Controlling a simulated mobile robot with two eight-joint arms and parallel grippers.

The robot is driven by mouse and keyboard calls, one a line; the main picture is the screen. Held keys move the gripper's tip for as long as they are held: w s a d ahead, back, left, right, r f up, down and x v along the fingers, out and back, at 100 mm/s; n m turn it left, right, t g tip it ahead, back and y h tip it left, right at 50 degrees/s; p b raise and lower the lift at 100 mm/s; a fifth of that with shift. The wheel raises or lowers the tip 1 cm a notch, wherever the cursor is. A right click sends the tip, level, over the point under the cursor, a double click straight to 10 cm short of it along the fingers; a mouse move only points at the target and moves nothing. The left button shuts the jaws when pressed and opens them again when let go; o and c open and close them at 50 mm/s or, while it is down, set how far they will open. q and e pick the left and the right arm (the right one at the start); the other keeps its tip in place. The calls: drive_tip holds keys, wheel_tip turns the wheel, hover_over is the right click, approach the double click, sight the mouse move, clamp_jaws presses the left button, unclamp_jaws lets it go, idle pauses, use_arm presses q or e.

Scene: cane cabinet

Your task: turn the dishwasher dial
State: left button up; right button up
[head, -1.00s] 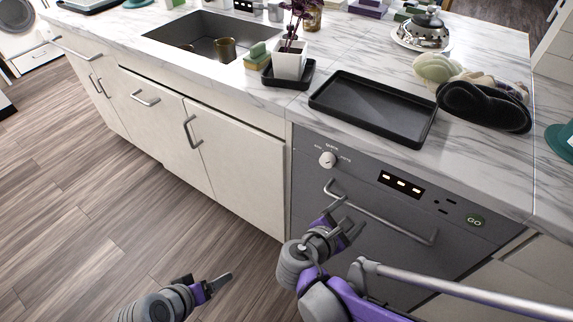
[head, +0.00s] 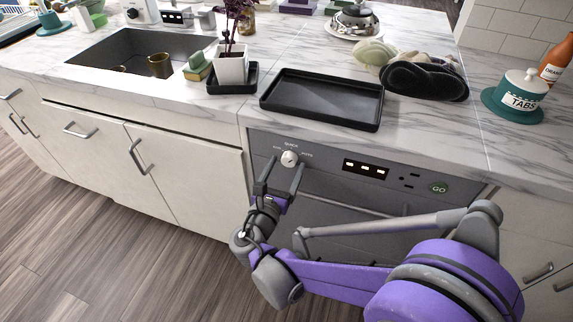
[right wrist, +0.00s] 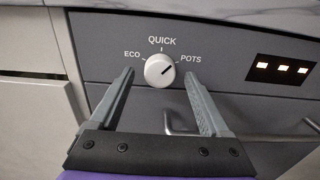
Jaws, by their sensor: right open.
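The dishwasher (head: 330,215) has a grey front under the counter. Its round white dial (head: 289,158) sits at the left of the control panel. In the right wrist view the dial (right wrist: 160,70) has labels ECO, QUICK and POTS around it, and its dark mark points up and right, towards POTS. My right gripper (head: 285,163) is open, its two fingers pointing at the dial from just below. In the right wrist view the fingertips lie either side of and below the dial, apart from it. My left gripper is out of the head view.
A lit display (head: 366,169) and a green GO button (head: 439,187) are right of the dial. A door handle bar crosses below, partly behind my right arm. A black tray (head: 322,121), a plant pot (head: 231,68) and a dark mitt-like item (head: 427,77) stand on the counter above.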

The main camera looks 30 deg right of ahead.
drive_tip(key=shift+w+d, duration=0.5)
drive_tip(key=shift+d, duration=0.05)
clamp_jaws()
